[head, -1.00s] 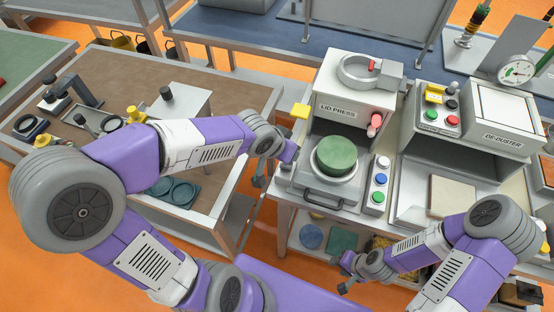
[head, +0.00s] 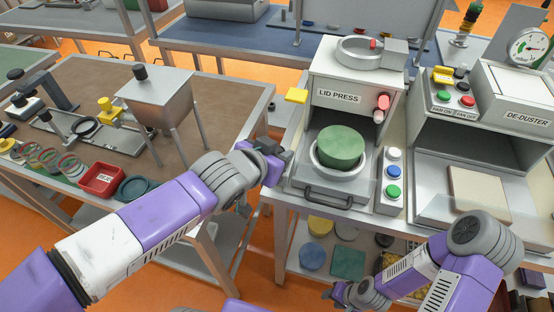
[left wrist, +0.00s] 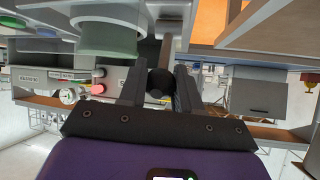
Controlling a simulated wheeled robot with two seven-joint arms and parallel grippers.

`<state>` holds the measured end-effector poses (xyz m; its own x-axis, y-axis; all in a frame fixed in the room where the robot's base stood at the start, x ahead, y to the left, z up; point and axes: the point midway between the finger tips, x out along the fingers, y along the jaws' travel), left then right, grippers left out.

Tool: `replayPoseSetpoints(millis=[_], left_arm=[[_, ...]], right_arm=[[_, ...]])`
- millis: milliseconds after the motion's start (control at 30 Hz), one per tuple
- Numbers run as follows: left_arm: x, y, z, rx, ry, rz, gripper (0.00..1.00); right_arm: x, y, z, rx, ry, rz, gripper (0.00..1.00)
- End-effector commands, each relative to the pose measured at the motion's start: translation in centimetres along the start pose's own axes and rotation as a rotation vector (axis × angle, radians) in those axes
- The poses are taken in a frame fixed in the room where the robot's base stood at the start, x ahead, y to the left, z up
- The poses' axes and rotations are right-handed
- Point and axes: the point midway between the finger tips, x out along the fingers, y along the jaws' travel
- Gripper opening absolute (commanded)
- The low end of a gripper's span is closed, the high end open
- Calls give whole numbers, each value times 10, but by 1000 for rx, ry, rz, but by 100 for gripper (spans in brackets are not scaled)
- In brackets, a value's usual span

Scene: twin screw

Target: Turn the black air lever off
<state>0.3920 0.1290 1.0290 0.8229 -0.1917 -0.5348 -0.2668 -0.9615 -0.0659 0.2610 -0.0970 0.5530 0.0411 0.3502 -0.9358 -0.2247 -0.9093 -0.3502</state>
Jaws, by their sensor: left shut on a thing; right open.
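My left gripper (head: 282,152) is at the left edge of the lid press (head: 350,70), beside its front shelf. In the left wrist view my left gripper (left wrist: 158,88) is shut on a black, round-ended thing (left wrist: 160,83), which looks like the lever handle. A grey bar shows just beyond it. In the head view the gripper hides the lever, so I cannot tell its angle there. My right gripper (head: 345,292) is open and empty, low in front of the bench. It is apart from the lever.
A green lid (head: 341,146) sits in a white bowl on the press shelf. The button box (head: 392,180) and de-duster (head: 490,110) stand to the right. A brown table (head: 225,105) is to the left.

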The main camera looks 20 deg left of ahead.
Motion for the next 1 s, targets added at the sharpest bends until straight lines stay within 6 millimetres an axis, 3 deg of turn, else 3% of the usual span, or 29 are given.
replayPoseSetpoints(millis=[600, 633, 700, 800, 1000], left_arm=[[1, 0, 1, 6, 28, -6, 0], [1, 0, 1, 7, 28, -6, 34], [1, 0, 1, 6, 27, -6, 45], [1, 1, 1, 7, 28, -5, 56], [1, 2, 1, 8, 28, -3, 56]], right_arm=[[8, 3, 0, 0, 0, 0, 43], [8, 3, 0, 0, 0, 0, 43], [8, 3, 0, 0, 0, 0, 43], [8, 3, 0, 0, 0, 0, 43], [8, 3, 0, 0, 0, 0, 43]])
